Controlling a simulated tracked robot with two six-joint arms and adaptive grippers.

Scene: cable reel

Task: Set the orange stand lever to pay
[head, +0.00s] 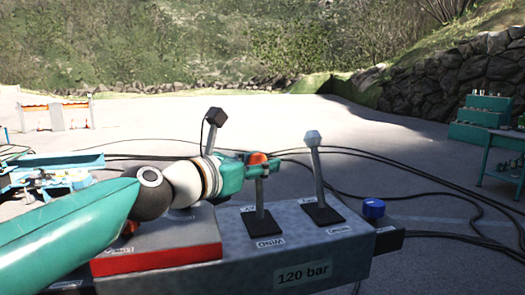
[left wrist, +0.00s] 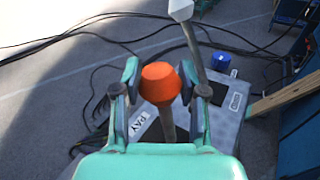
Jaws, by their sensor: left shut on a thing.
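The orange stand lever has an orange knob (head: 257,158) on a grey stem that rises from a dark slot plate on the grey control box (head: 227,228). The stem looks close to upright. My left gripper (head: 266,165) comes in from the left and is shut on the knob. In the left wrist view the orange knob (left wrist: 160,82) sits between the two fingers. A PAY label (left wrist: 140,124) shows on the box at the lower left there. In the head view, a label reading WIND lies in front of the lever's base. My right gripper is not in view.
A lever with a pale blue-grey knob (head: 313,138) stands just right of the orange one. A blue knob (head: 374,208) is at the box's right end. Black cables (head: 420,176) cross the ground behind.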

